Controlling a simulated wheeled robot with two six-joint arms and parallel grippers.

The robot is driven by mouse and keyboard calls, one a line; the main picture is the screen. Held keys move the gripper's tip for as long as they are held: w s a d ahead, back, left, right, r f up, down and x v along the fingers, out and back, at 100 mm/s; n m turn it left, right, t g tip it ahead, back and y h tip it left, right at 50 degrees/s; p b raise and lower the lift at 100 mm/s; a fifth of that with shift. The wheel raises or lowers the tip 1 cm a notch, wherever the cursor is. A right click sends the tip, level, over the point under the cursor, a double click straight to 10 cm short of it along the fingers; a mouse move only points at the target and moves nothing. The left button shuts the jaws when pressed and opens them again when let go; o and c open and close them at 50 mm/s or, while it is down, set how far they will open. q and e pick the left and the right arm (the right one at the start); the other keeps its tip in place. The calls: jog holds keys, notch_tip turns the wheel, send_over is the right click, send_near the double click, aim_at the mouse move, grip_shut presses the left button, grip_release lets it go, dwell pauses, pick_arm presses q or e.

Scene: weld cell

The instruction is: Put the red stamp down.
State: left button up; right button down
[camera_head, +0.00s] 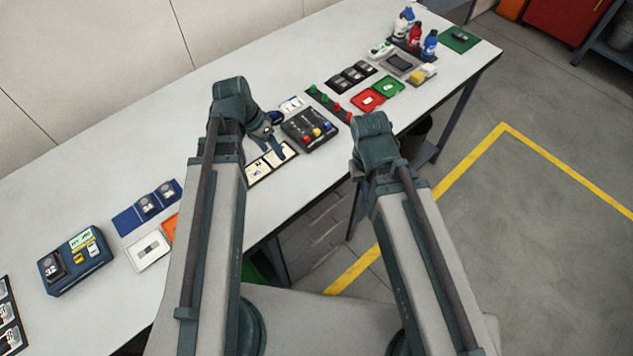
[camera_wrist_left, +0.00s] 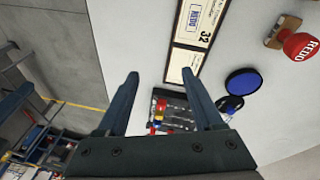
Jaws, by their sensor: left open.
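The red stamp (camera_wrist_left: 302,46) shows at the upper right of the left wrist view. It has a round red top marked REDO and a wooden base (camera_wrist_left: 276,38), and it appears to stand on the white table. I cannot make it out in the head view, where my left arm hides part of the table. My left gripper (camera_wrist_left: 160,74) is open, with nothing between its fingers, and is apart from the stamp. In the head view it is over the table by the card tray (camera_head: 259,170). My right arm's end is in the head view, but its fingers are hidden.
The card tray also shows in the left wrist view (camera_wrist_left: 178,68), with a round blue pad (camera_wrist_left: 246,82) beside it. A black box with coloured knobs (camera_head: 300,120) stands near my left gripper. Red and green trays (camera_head: 368,101) and bottles (camera_head: 415,38) are further back.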

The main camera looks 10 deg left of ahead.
pick_arm(q)
jog(key=s+d+y, duration=0.2)
jog(key=s+d, duration=0.2)
jog(key=d, duration=0.3)
jog(key=s+d+n+g+y, duration=0.1)
jog(key=s+d+y, duration=0.1)
jog(key=s+d, duration=0.3)
jog(key=shift+s+d+f+n, duration=0.15)
jog(key=shift+d+f+n, duration=0.15)
jog(key=shift+d, duration=0.8)
